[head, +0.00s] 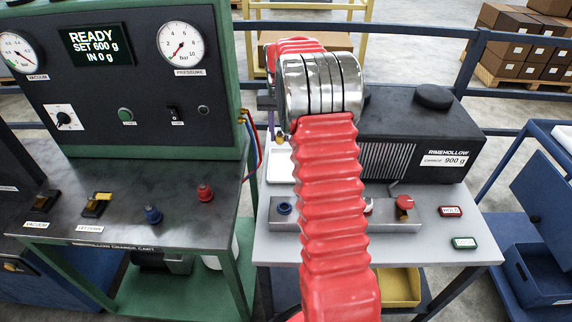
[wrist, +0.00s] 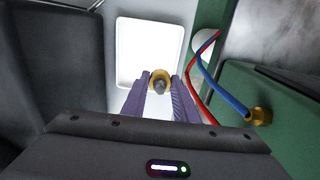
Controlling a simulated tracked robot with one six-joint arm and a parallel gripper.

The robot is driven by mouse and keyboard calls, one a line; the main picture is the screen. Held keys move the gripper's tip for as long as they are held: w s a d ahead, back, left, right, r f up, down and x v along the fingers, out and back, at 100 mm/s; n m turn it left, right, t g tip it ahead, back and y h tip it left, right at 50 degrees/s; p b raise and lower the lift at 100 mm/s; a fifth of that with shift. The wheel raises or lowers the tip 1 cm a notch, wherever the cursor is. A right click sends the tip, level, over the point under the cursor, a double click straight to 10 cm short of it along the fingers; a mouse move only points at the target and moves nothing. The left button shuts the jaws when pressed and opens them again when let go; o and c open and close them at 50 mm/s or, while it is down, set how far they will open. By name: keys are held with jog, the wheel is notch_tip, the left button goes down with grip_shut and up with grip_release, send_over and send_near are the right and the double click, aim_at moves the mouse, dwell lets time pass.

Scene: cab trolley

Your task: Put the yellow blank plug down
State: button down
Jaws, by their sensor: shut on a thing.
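The yellow blank plug (wrist: 160,79) is between the two purple fingers of my gripper (wrist: 160,86), seen nearly end-on with a dark grey centre. The fingers are shut on it. A white shallow tray (wrist: 148,40) lies beyond the plug in the wrist view. The plug appears above or near the tray's near edge; the height between them is unclear. In the head view my red arm hides most of my gripper, and a small yellow bit, likely the plug (head: 280,138), shows left of the arm, by the white tray (head: 284,162).
A grey metal block (head: 336,222) with a blue cap (head: 284,208) and a red-topped valve (head: 404,202) sits on the trolley's front. A black machine (head: 420,135) stands behind. The green cart (head: 140,195) is left. Red and blue hoses (wrist: 215,85) hang beside the tray.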

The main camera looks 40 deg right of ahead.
aim_at(280, 144)
jog(key=shift+f, duration=2.5)
jog(key=shift+f, duration=2.5)
jog(key=c, duration=1.4)
grip_release()
jog(key=shift+w, duration=0.1)
